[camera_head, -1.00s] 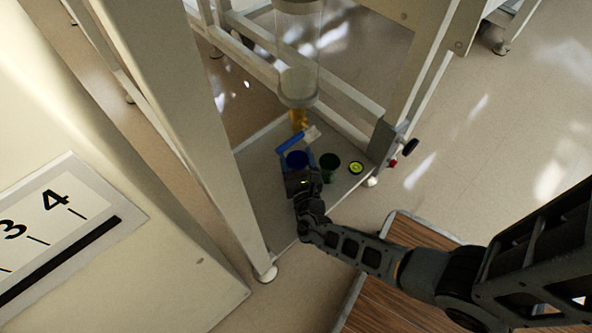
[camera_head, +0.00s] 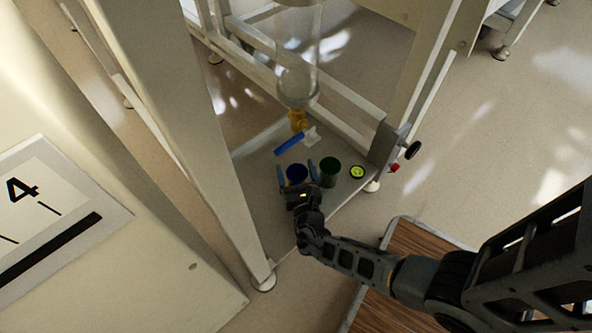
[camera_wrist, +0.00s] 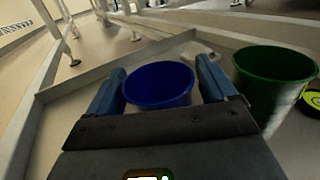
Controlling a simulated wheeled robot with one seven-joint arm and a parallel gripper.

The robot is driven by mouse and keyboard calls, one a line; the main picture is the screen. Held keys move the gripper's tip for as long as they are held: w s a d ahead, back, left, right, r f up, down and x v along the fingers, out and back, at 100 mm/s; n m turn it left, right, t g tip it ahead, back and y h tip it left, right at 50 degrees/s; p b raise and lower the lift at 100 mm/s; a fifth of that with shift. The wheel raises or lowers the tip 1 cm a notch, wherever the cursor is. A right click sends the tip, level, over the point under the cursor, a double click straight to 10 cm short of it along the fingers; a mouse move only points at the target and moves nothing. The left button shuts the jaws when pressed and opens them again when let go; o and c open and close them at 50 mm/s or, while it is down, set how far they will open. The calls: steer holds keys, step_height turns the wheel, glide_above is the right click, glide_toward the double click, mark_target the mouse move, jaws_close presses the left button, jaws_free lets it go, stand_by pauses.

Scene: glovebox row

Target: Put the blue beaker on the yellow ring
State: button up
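The blue beaker (camera_head: 297,175) stands upright on the grey shelf floor. My gripper (camera_head: 295,166) is open, with one blue finger on each side of the blue beaker; the right finger lies between it and the green beaker. In the wrist view, the blue beaker (camera_wrist: 158,84) sits between the fingers of my gripper (camera_wrist: 160,66); whether they touch it is unclear. The yellow ring (camera_head: 357,171), on a dark disc, lies to the right beyond the green beaker. It is partly cut off at the right edge of the wrist view (camera_wrist: 314,99).
A green beaker (camera_head: 329,173) stands close right of the blue one, between it and the ring. A clear cylinder with a yellow outlet (camera_head: 297,120) hangs above. Frame posts (camera_head: 165,110) bound the shelf (camera_head: 257,160).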

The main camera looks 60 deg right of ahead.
steer(key=shift+o, duration=0.5)
steer(key=shift+a+r, duration=0.1)
steer(key=shift+r, duration=0.05)
steer(key=p+v, duration=0.3)
steer(key=v, duration=0.8)
steer(key=shift+a, duration=0.1)
steer(key=shift+s+a, duration=0.2)
steer(key=shift+s, duration=0.15)
